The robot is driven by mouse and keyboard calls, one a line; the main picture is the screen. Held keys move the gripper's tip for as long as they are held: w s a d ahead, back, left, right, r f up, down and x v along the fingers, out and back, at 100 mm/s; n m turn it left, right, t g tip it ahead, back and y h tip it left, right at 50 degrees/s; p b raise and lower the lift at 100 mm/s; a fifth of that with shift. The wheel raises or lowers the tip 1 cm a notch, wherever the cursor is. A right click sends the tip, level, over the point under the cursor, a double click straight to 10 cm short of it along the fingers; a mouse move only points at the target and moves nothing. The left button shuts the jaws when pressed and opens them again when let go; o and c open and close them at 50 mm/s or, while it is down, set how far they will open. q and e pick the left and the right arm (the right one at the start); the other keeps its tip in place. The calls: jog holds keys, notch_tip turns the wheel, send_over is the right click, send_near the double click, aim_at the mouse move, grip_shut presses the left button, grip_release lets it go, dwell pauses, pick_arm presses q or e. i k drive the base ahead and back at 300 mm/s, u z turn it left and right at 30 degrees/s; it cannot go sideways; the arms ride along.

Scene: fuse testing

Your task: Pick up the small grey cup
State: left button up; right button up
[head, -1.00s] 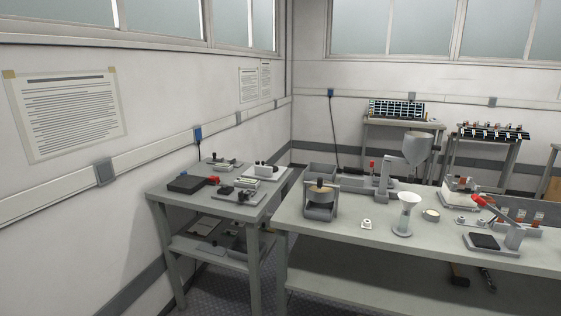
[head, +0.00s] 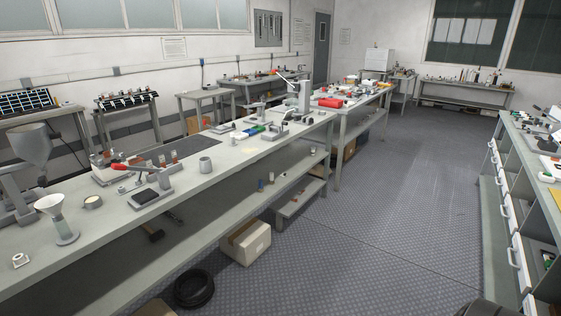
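A small grey cup (head: 205,165) stands upright on the long workbench (head: 228,182) in the head view, left of the picture's middle. It is close to the bench's front edge, on a bare stretch right of a small device with a black pad (head: 150,195). Nothing touches the cup that I can see. Neither of my grippers shows in the head view.
A white funnel on a stand (head: 57,212) and a large grey hopper (head: 30,145) are at the bench's left end. A cardboard box (head: 246,242) and black rings (head: 194,289) lie on the floor in front. Open floor (head: 390,230) extends right, towards a drawer cabinet (head: 507,210).

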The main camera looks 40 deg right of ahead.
aim_at(205, 163)
jog(key=z, duration=1.95)
jog(key=i, duration=1.8)
jog(key=u, duration=2.6)
